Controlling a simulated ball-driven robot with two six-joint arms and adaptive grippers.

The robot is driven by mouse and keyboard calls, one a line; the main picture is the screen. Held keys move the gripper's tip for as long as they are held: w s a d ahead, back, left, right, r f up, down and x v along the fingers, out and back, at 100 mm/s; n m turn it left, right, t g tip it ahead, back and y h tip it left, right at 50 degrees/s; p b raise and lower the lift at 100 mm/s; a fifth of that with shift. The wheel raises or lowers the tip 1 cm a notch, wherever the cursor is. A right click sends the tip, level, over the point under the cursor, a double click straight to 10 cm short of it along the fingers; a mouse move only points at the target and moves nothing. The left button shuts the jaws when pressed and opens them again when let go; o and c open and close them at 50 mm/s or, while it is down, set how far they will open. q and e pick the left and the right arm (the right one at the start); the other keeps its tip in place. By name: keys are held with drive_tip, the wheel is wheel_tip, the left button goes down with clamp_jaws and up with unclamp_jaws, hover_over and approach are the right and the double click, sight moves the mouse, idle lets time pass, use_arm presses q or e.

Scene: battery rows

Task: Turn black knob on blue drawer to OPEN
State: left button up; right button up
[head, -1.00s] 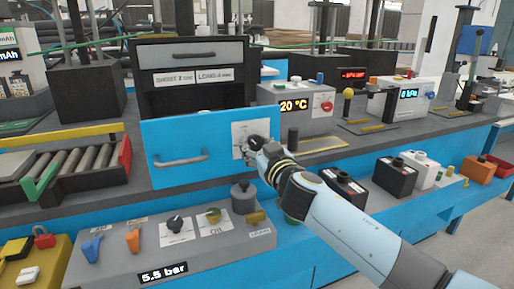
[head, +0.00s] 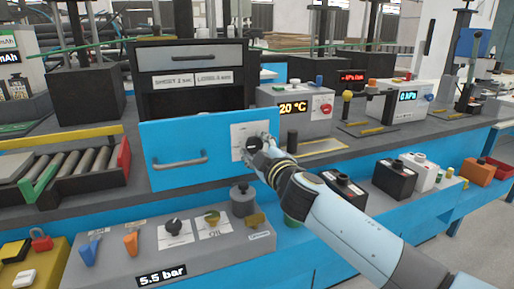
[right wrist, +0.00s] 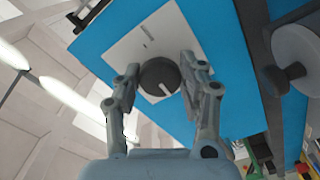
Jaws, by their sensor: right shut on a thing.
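The blue drawer front (head: 160,141) stands below the grey drawer in the black cabinet, with a grey bar handle (head: 180,163) on its left. A white label plate (head: 238,133) is on its right side. The black knob (head: 253,144) sits on that plate, partly covered by my right gripper (head: 259,148). In the right wrist view, the round black knob (right wrist: 159,77) with a white pointer line lies between the two fingers of my right gripper, which is shut on it. The label's lettering is too small to read. My left gripper is out of view.
A grey control panel (head: 200,259) with knobs and a 5.5 bar display stands in front below the drawer. A grey cylinder (head: 243,202) stands just under the gripper. A 20 °C box (head: 300,122) is behind it, and battery-like blocks (head: 393,180) stand to the right.

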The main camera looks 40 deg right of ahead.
drive_tip(key=shift+n, duration=0.4)
drive_tip(key=o, duration=1.2)
drive_tip(key=shift+s, duration=0.1)
drive_tip(key=v, duration=1.2)
drive_tip(key=shift+a, duration=0.1)
